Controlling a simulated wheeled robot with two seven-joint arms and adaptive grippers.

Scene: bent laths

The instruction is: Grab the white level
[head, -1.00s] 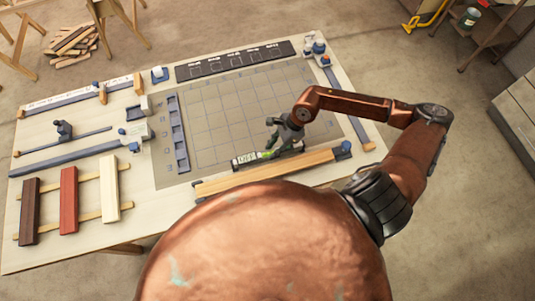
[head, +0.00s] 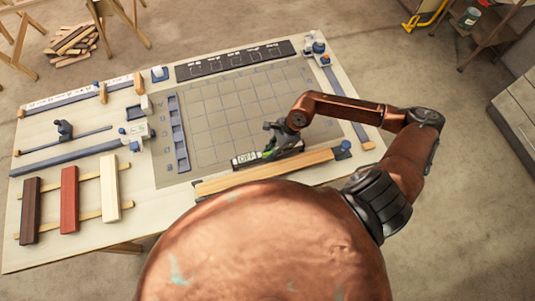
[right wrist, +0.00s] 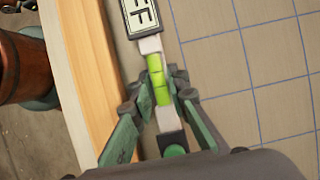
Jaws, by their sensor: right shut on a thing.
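The white level (head: 245,159) lies near the front edge of the gridded mat, just behind a long wooden lath. It has a black-framed end plate with dark letters and a green middle, clearer in the right wrist view (right wrist: 148,44). My right gripper (head: 272,150) is down over the level. In the right wrist view its green-padded fingers (right wrist: 160,84) are shut on the green middle section, one on each side. The far part of the level is hidden by the gripper. My left gripper is not in view.
The wooden lath (head: 265,173) runs close in front of the level. The gridded mat (head: 220,115) behind is mostly clear. A blue tray (head: 178,140) stands at its left edge. Dark, red and pale boards (head: 69,200) lie at the left, with rails and blue fittings behind.

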